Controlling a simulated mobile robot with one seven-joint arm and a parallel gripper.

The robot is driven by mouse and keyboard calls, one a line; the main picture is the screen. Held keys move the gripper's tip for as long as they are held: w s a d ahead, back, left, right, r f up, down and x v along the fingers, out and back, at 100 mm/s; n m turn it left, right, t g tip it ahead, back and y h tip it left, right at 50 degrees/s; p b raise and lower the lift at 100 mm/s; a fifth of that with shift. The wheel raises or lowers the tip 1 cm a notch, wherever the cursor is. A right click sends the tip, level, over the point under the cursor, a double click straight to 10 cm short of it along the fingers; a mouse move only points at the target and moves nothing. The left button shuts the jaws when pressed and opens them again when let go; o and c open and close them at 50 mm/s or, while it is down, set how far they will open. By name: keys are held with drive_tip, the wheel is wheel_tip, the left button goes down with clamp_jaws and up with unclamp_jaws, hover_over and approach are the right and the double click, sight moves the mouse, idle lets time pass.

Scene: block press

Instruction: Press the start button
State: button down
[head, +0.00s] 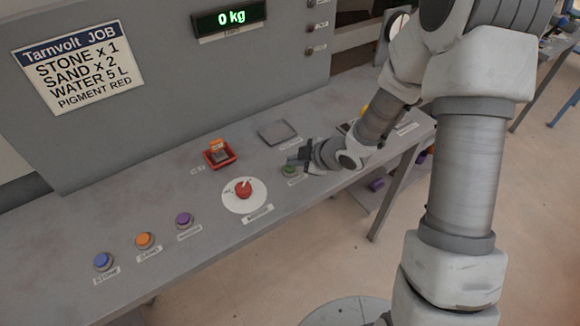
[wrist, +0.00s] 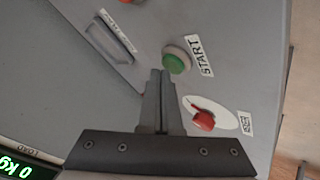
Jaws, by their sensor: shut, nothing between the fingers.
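The start button is green with a pale rim (wrist: 174,64) and has a START label beside it in the wrist view. In the head view the green button (head: 290,170) sits on the grey console, right of the red knob. My gripper (head: 303,156) is over the console close to the button. In the wrist view its fingers (wrist: 160,74) are together with nothing between them, and their tips appear just beside the button. I cannot tell whether they touch it.
A red knob (head: 243,189) on a white dial is near the button. The display (head: 231,19) reads 0 kg.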

sight(294, 169)
drive_tip(key=shift+f+b, duration=0.5)
drive_tip(key=shift+f, duration=0.05)
drive_tip(key=shift+r, duration=0.1)
idle(0.5)
drive_tip(key=shift+r+p, duration=0.85)
drive_tip(key=shift+r, duration=0.1)
wheel_tip(294, 169, up, 5)
drive_tip(key=p, duration=0.4)
drive_tip(key=shift+p, duration=0.3)
